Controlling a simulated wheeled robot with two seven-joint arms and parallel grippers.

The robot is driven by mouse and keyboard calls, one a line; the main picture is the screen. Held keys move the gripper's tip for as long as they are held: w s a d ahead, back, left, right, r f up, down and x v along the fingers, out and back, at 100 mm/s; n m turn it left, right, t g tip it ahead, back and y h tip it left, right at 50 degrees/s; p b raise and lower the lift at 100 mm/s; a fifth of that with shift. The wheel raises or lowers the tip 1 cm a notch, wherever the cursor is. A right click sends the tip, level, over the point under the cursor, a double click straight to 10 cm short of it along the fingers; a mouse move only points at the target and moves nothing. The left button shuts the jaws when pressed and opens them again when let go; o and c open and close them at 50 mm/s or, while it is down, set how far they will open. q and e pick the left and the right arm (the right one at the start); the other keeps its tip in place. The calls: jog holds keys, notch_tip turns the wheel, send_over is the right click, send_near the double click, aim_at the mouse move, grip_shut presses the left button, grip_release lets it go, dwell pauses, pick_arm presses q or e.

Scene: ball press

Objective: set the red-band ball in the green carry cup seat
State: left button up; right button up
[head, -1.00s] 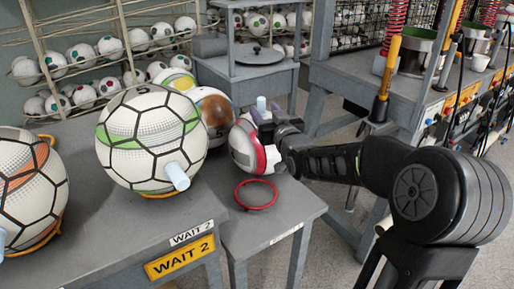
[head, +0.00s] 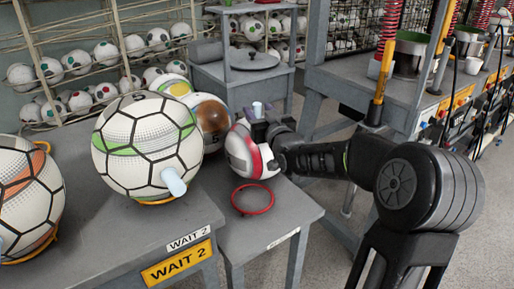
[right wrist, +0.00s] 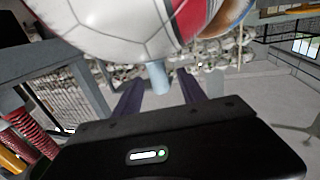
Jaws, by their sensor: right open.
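The white ball with a red band (head: 246,157) is at the back of the small side table in the head view, behind an empty red ring (head: 252,198). I cannot tell whether it touches the tabletop. My right gripper (head: 259,113) is at the ball's pale blue peg, with its jaws open. In the right wrist view the peg (right wrist: 154,77) shows between the two fingers (right wrist: 160,95), and the ball (right wrist: 115,28) fills the top. Green-rimmed cups (head: 411,43) stand on the right bench; I cannot tell whether one is the carry cup seat. My left gripper is out of view.
A green-band ball (head: 147,150) and an orange-band ball (head: 28,200) sit on the WAIT 2 table (head: 95,255). A brown-patched ball (head: 210,118) is close behind the red-band ball. A yellow-handled post (head: 380,75) stands by the right bench.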

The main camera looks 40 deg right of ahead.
jog(key=x, duration=0.5)
jog(key=shift+p, duration=0.35)
grip_shut()
dwell(0.5)
jog(key=shift+r, duration=0.1)
dwell(0.8)
